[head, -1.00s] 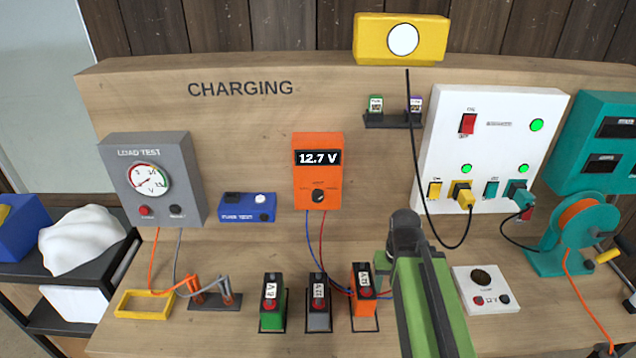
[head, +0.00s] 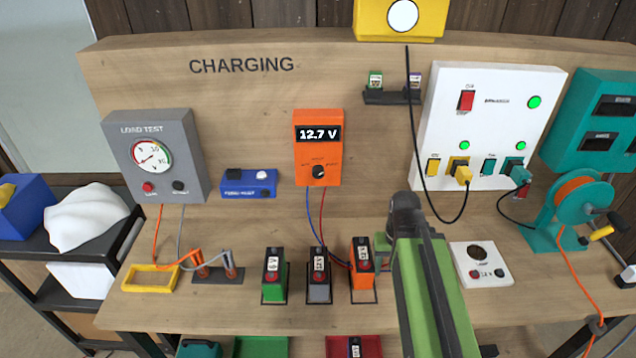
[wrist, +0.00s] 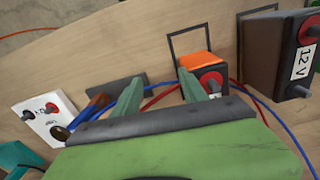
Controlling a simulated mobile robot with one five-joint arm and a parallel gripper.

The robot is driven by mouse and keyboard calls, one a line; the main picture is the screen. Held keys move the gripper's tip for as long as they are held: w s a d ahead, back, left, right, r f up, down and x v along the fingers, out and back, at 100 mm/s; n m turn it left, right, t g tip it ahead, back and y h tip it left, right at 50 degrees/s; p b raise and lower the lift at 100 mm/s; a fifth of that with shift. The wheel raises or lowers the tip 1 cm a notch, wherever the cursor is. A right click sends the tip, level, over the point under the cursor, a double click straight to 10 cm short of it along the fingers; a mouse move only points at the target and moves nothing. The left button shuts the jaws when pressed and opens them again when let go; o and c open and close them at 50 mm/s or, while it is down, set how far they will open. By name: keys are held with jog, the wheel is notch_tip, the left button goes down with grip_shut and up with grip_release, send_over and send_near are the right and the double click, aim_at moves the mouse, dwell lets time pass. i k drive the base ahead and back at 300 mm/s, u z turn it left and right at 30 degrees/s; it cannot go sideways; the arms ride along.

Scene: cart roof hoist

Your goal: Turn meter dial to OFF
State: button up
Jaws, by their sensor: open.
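The orange meter (head: 318,155) is on the upright wooden panel, and its display reads 12.7 V. Its black dial (head: 319,172) sits below the display; its exact pointer direction is too small to tell. A blue and a red lead run down from the meter. My green arm reaches over the bench to the right of the meter in the head view. In the wrist view my gripper (wrist: 170,92) is open, with its two green fingers apart. An orange-topped battery (wrist: 203,72) shows beyond the fingers, not visibly held. The meter is not in the wrist view.
Batteries in green, grey and orange (head: 361,266) stand in a row on the bench below the meter. A blue fuse-test box (head: 249,183) is left of the meter. The white charger panel (head: 490,125) with a hanging black cable is to the right.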

aim_at(317, 170)
jog(key=u, duration=0.1)
jog(key=k, duration=0.7)
jog(key=u, duration=0.45)
jog(key=k, duration=1.05)
jog(key=u, duration=1)
jog(key=i, duration=0.7)
jog(key=u, duration=0.4)
jog(key=i, duration=1.35)
jog(key=z, duration=0.4)
